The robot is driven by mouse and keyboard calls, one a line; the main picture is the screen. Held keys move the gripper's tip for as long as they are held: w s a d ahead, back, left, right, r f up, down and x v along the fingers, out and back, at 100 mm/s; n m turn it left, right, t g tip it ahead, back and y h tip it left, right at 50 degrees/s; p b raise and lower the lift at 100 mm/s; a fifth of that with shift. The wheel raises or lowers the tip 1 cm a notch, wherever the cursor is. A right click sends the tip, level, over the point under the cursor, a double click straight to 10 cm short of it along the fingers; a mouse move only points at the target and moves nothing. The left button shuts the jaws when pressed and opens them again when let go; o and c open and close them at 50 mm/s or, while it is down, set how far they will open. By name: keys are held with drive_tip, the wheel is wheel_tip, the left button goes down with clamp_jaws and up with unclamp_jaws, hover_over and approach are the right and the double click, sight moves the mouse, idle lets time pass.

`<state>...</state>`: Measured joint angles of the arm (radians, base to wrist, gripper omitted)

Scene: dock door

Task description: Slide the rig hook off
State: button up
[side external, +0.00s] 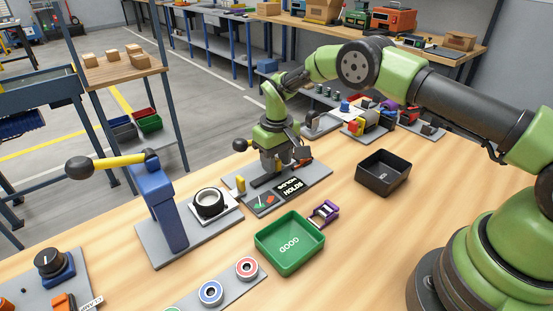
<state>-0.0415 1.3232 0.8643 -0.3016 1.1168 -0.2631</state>
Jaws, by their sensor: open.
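My gripper (270,172) points down over a grey base plate (318,172) near the middle of the bench. It is open, and its fingers are close to the fixture on that plate. The plate carries a black label (290,187) with white letters that seem to include "HOLDS". A small yellow upright piece (240,184) stands at the plate's left end. A black ball knob (240,145) shows left of my wrist. I cannot make out the rig hook for certain. My gripper and wrist hide much of the fixture, and contact cannot be told.
A green tray (290,262) and a black bin (383,190) stand in front and to the right. A purple holder (325,213) lies between them. A blue lever stand (163,205) with a yellow arm rises at left. Bare wood lies right of the green tray.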

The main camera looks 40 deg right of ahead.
drive_tip(key=shift+c, duration=0.2)
clamp_jaws()
drive_tip(key=shift+a, duration=1.5)
drive_tip(key=shift+o, duration=0.2)
unclamp_jaws()
wheel_tip(320, 180, up, 10)
